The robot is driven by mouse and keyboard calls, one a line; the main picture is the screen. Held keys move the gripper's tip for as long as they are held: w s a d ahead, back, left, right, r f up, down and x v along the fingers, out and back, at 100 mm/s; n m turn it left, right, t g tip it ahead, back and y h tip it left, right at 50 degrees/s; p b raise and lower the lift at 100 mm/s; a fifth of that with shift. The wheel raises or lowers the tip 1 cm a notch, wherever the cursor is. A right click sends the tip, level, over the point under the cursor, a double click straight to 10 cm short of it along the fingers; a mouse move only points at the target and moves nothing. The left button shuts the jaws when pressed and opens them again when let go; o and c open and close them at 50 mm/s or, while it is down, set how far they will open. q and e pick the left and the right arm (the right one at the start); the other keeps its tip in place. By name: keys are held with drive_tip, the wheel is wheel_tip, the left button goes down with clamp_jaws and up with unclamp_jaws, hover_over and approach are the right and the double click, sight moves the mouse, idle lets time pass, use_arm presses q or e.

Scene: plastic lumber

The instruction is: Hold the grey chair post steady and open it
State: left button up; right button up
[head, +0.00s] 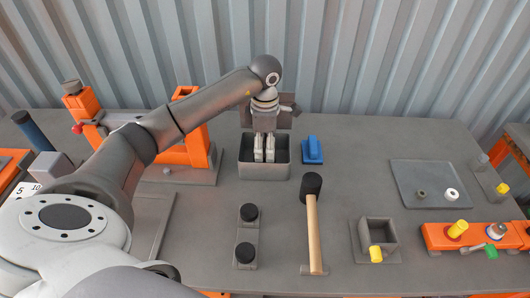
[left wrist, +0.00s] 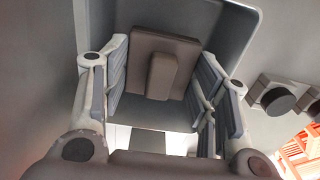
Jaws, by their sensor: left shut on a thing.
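My left gripper (head: 264,156) points down into an open dark grey box (head: 265,173) near the back middle of the table. In the left wrist view its pale, grey-padded fingers stand on either side of a brownish-grey piece, which I take for the grey chair post (left wrist: 165,42). The piece shows a square face with a raised block in its middle. The gripper is shut on it; the exact contact is hard to see. In the head view the piece is hidden by the fingers and the box wall. My right gripper is not in view.
A blue block (head: 312,151) sits just right of the box. A mallet (head: 313,225), a plate with black knobs (head: 245,232) and a small square grey holder (head: 377,233) lie in front. An orange frame (head: 187,140) stands left. A grey tray (head: 428,198) lies right.

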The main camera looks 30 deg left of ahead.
sight(265, 155)
use_arm(q)
wheel_tip(265, 155, down, 4)
drive_tip(key=shift+r, duration=0.25)
drive_tip(key=shift+f, duration=0.1)
drive_tip(key=shift+f, duration=0.15)
drive_tip(key=o, duration=0.9)
drive_tip(key=shift+c, duration=0.2)
wheel_tip(265, 155, up, 12)
drive_tip(key=p, duration=0.7)
drive_tip(key=shift+r+p, duration=0.25)
drive_tip(key=shift+p, duration=0.1)
